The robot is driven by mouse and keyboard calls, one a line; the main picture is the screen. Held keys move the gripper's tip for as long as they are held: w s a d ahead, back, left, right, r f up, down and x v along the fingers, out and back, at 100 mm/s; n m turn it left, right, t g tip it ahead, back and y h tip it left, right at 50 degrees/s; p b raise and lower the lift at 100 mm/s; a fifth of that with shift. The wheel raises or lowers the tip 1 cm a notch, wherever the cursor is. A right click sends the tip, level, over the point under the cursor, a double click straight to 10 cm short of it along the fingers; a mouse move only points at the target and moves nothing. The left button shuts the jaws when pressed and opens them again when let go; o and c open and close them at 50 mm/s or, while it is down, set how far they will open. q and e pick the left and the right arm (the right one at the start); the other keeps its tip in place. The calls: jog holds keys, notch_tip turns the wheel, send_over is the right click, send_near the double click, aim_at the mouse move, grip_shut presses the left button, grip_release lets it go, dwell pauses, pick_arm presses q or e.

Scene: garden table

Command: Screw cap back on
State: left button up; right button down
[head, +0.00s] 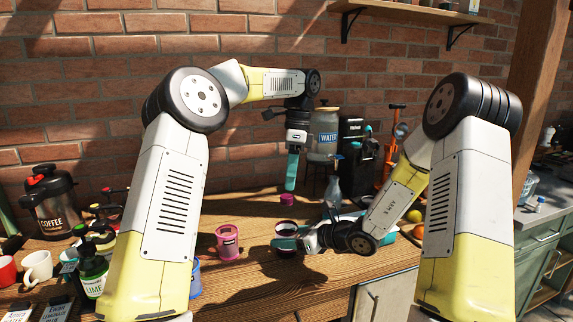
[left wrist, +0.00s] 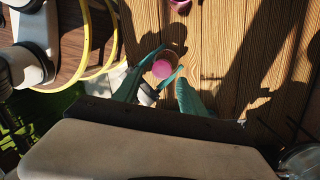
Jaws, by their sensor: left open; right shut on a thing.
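My left gripper (head: 291,188) is open and hangs with its teal fingers pointing down. A small magenta cap (head: 287,199) shows just below its fingertips in the head view; I cannot tell how far apart they are. My right gripper (head: 286,243) reaches in low from the right and is shut on a dark-looking jar (head: 285,228) with a pinkish rim, upright at the table. In the left wrist view, a round pink top (left wrist: 162,68), likely this jar's, shows between teal fingers. The cap is not clearly seen in that view.
A pink cup (head: 228,242) stands left of the jar on the wooden table (head: 250,285). A blue cup (head: 195,278) is partly behind my left arm. A spray bottle (head: 333,190), water jar (head: 324,135) and black machine (head: 355,150) stand behind. Mugs and bottles crowd the left.

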aim_at(286, 196)
pick_arm(q)
jog(key=n, duration=0.5)
jog(key=r+n, duration=0.1)
jog(key=n, duration=0.1)
jog(key=shift+s+a+t, duration=0.1)
jog(key=shift+s+t, duration=0.05)
jog(key=shift+t, duration=0.15)
jog(key=n, duration=0.5)
jog(key=r+n, duration=0.1)
jog(key=n, duration=0.1)
jog(key=shift+a+h, duration=0.15)
jog(key=shift+h, duration=0.25)
jog(key=n, duration=0.4)
jog(key=r+n, duration=0.1)
jog(key=n, duration=0.2)
jog(key=shift+s+a+t, duration=0.15)
jog(key=shift+t, duration=0.25)
jog(key=n, duration=0.5)
jog(key=shift+a+r+h, duration=0.15)
jog(key=shift+r+h, duration=0.15)
jog(key=shift+r, duration=0.1)
jog(key=shift+f, duration=4)
